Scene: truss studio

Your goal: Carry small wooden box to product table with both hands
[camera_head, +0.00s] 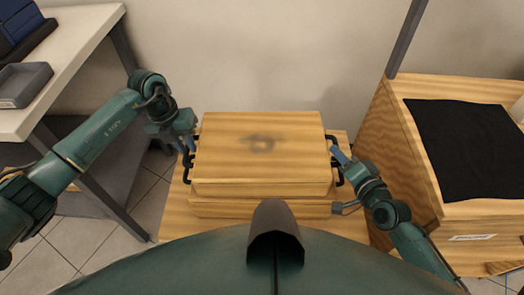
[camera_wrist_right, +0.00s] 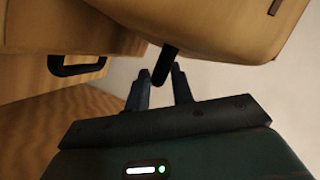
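The small wooden box (camera_head: 262,150), light wood with a dark smudge on its lid and black side handles, lies on top of another wooden box (camera_head: 260,208). My left gripper (camera_head: 188,150) is at its left handle; whether the fingers are closed is too small to tell. My right gripper (camera_head: 340,157) is at its right handle. In the right wrist view its fingers (camera_wrist_right: 162,78) are apart, with a black handle (camera_wrist_right: 163,63) between the tips and gaps on both sides. I cannot tell which table is the product table.
A white table (camera_head: 75,40) with a grey tray (camera_head: 24,84) and blue bins stands at the left. A wooden unit (camera_head: 410,150) with a black cloth (camera_head: 470,148) stands at the right. A wooden surface (camera_head: 185,225) lies under the boxes. Tiled floor shows at lower left.

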